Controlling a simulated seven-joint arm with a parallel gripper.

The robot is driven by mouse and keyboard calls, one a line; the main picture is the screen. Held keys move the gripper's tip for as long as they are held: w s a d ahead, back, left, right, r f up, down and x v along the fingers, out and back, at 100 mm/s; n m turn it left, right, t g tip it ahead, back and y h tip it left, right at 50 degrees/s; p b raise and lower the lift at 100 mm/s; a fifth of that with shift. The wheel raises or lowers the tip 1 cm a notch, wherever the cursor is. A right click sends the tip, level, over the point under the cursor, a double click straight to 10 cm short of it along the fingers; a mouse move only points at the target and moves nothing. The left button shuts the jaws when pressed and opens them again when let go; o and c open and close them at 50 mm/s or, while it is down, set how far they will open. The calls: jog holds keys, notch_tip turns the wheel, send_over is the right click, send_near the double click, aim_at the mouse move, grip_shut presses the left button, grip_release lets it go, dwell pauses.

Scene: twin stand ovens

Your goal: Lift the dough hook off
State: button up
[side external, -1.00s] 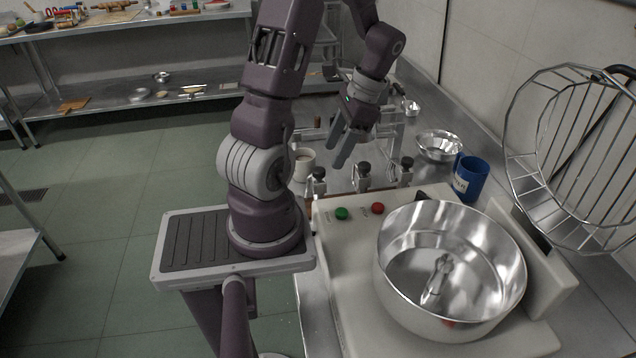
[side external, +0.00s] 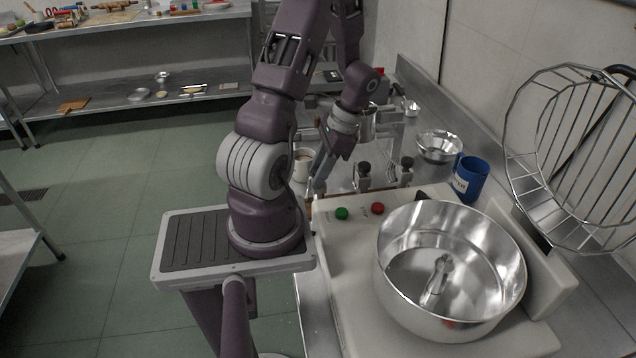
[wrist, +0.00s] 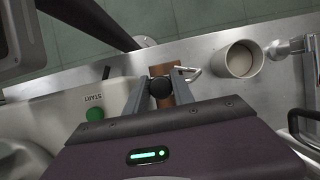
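My gripper (side external: 319,178) points down at the leftmost of the black-knobbed pieces on the counter behind the mixer. In the wrist view my gripper (wrist: 160,78) has its two fingers apart, one on each side of a round black knob (wrist: 160,88). I cannot tell whether they touch it. A bent metal rod (wrist: 191,73) shows beside the right finger, over a brown strip; it looks like part of the dough hook, most of which is hidden. In the side view the gripper covers this piece. Two other black-knobbed pieces (side external: 363,172) (side external: 406,168) stand to the right.
A cream mug (wrist: 241,60) stands close to the right of my gripper. The mixer has a green button (side external: 341,213), a red button (side external: 377,208) and a steel bowl (side external: 470,318). A blue mug (side external: 469,178), small metal bowl (side external: 440,147) and wire guard (side external: 520,160) are farther right.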

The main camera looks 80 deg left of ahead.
grip_shut()
jog(key=shift+w+r, duration=0.1)
jog(key=shift+r, duration=0.2)
notch_tip(320, 180, up, 14)
jog(key=shift+r, duration=0.2)
